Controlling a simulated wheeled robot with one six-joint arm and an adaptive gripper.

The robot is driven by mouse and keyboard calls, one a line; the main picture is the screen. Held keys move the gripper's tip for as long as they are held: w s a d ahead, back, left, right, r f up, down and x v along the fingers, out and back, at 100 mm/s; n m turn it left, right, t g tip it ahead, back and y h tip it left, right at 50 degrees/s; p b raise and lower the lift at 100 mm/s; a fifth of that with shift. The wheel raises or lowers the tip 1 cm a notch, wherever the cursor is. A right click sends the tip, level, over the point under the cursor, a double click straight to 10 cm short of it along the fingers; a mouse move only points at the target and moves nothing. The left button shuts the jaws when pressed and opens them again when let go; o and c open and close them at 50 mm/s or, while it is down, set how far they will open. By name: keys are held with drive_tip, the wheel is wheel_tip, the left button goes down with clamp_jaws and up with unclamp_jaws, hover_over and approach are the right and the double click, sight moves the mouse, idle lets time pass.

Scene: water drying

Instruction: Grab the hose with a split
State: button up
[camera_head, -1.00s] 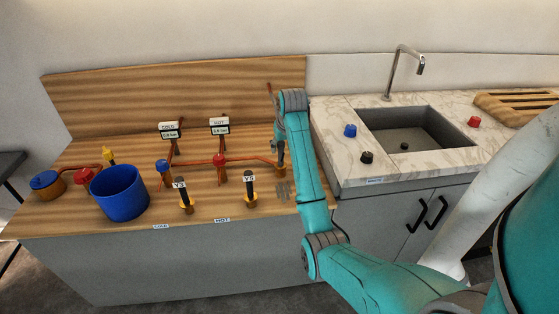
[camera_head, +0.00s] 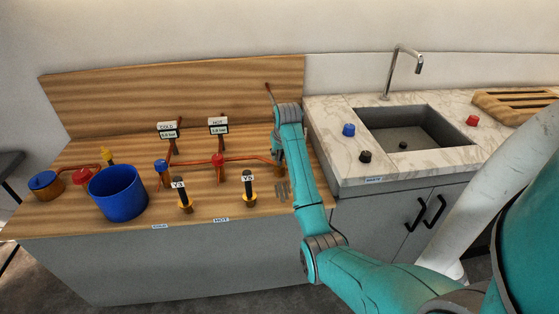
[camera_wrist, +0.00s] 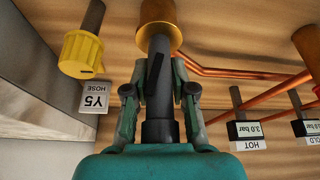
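A dark grey hose (camera_wrist: 160,48) comes out of a brass fitting (camera_wrist: 158,12) in the wrist view. A black slit-like mark (camera_wrist: 154,75) runs along it. My gripper (camera_wrist: 160,70) has one finger on each side of this hose, close against it, and looks shut on it. The hose runs back between the fingers toward the palm. In the head view my gripper (camera_head: 279,152) is at the right end of the wooden counter, and my arm hides part of it.
A Y3 hose (camera_head: 184,198), copper pipes (camera_head: 203,162), pressure gauges (camera_head: 218,125) and a blue bucket (camera_head: 118,195) are on the wooden counter. A sink (camera_head: 440,133) and several knobs are to the right. A wooden backboard (camera_head: 170,95) stands behind.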

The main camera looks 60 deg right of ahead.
clamp_jaws()
